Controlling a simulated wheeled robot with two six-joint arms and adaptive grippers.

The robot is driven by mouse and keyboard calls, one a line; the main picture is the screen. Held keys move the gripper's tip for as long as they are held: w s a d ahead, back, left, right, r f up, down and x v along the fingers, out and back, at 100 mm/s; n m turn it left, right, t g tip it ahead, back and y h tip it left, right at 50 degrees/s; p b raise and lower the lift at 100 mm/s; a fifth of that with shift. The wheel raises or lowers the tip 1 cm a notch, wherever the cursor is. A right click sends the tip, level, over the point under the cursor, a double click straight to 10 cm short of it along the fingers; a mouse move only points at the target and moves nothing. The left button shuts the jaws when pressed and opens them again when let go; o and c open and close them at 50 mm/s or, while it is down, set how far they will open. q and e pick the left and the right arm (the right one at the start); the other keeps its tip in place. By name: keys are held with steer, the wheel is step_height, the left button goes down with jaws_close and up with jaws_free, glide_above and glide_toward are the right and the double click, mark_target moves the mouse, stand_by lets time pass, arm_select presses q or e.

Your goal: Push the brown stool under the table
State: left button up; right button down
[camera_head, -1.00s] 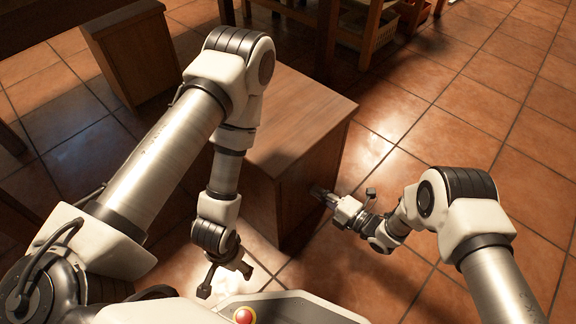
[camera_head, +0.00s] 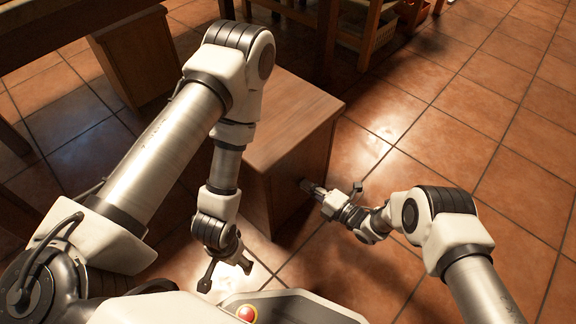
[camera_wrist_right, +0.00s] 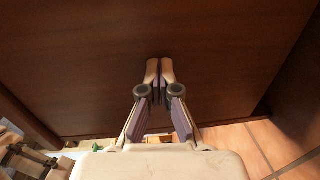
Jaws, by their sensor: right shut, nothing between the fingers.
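The brown stool (camera_head: 290,112), a box-like wooden block, stands on the floor in the middle of the head view, partly hidden behind my left arm. My right gripper (camera_head: 306,187) is shut and empty, with its tips at the stool's right side, apparently touching it. In the right wrist view the closed fingertips (camera_wrist_right: 160,66) point at the brown panel (camera_wrist_right: 80,60) that fills most of the picture. My left gripper (camera_head: 226,276) hangs in front of the stool with its fingers apart, holding nothing. A dark wooden table (camera_head: 45,38) shows at the upper left, mostly cut off.
Another wooden block (camera_head: 140,60) stands by the table at the upper left. A wooden frame (camera_head: 368,35) with a pale crate (camera_head: 352,32) stands behind the stool. The tiled floor (camera_head: 470,110) is clear on the right.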

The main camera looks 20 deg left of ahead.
arm_select(q)
steer(key=shift+r+p, duration=0.3)
steer(key=shift+r, duration=0.15)
arm_select(e)
steer(key=shift+w+a, duration=0.1)
steer(key=shift+a, duration=0.3)
